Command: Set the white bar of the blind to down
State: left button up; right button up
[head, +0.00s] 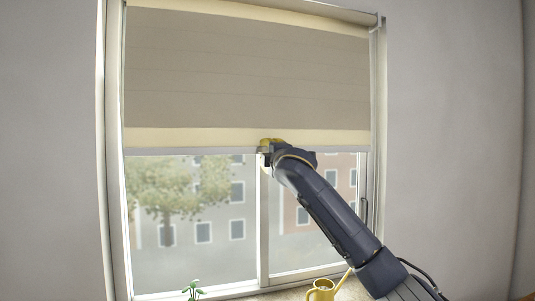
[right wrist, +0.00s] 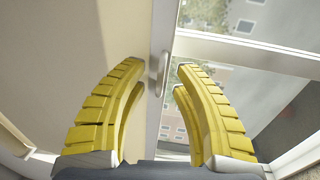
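The blind (head: 245,70) hangs over the upper half of the window, with a beige-grey panel and a cream lower band. Its white bar (head: 190,151) runs along the lower edge, level with about the window's middle. My right gripper (head: 268,144) is up at the bar, near its middle. In the right wrist view the bar (right wrist: 161,30) runs upright in the picture, with a small pale tab (right wrist: 163,75) on it. The two yellow fingers (right wrist: 160,70) stand apart on either side of the bar and tab. I cannot tell whether either finger touches. My left gripper is not in view.
Below the bar is bare window glass (head: 215,245) with a white centre post. A small green plant (head: 193,290) and a yellow watering can (head: 321,291) stand at the sill. A dark window handle (head: 363,210) is on the right frame.

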jog(key=shift+c, duration=0.3)
grip_shut()
